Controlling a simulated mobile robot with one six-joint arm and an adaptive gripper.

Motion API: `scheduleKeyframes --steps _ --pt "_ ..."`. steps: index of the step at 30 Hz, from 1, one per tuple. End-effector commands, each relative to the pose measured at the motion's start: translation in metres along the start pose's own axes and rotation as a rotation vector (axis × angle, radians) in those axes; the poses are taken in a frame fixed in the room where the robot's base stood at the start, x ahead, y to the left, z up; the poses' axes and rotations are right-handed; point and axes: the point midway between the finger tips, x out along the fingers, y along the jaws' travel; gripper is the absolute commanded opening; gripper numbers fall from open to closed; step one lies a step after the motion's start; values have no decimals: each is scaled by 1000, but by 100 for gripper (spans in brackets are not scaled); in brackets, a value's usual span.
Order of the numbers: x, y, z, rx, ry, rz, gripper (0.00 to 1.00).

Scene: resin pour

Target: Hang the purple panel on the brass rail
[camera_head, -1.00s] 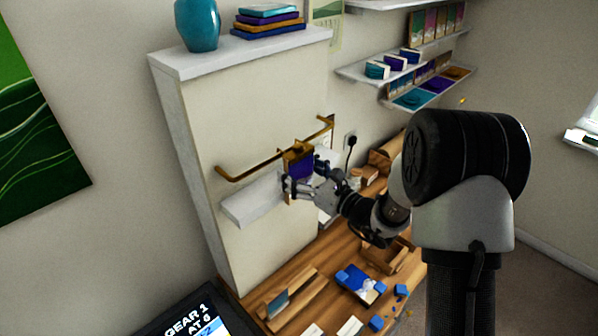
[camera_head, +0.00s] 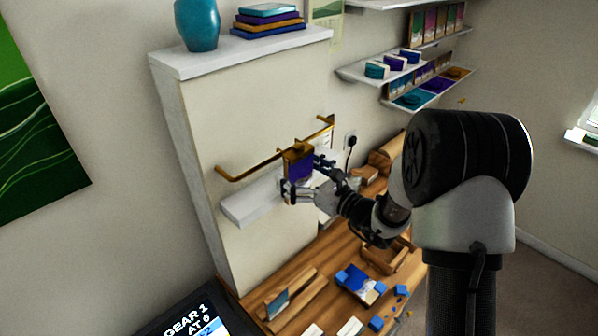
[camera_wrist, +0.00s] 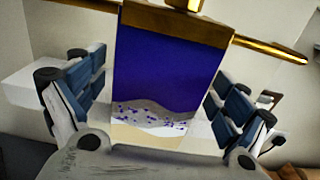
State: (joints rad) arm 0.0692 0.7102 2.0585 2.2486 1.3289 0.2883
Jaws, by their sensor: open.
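The purple panel (camera_head: 300,171) has a brass-coloured top edge and a pale wavy lower part. It is upright at the brass rail (camera_head: 243,171), with its top fitting at rail height; whether the hook fully seats over the bar is hard to tell. In the wrist view the panel (camera_wrist: 170,70) fills the middle, and the rail (camera_wrist: 272,48) shows behind its top right. My gripper (camera_head: 308,178) is open around the panel's lower part. In the wrist view its blue-padded fingers stand on either side, with gaps to the panel's edges.
A white ledge (camera_head: 252,199) juts out below the rail. The wooden bench (camera_head: 325,262) below holds a blue-framed piece (camera_head: 360,284), small blue blocks and wooden trays. A teal vase (camera_head: 197,25) and stacked panels (camera_head: 270,22) stand on top of the white upright board.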

Motion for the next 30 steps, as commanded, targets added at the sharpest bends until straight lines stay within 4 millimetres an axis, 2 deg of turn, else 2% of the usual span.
scheduleKeyframes --steps 9,13,17,24,30 --pt "0 0 0 0 0 0 96" --pt "-8 -1 0 0 1 -1 96" --pt "-30 -1 0 1 0 -4 96" --pt "-82 -2 0 1 0 -5 96" --pt "-111 -1 0 -1 -1 -2 96"
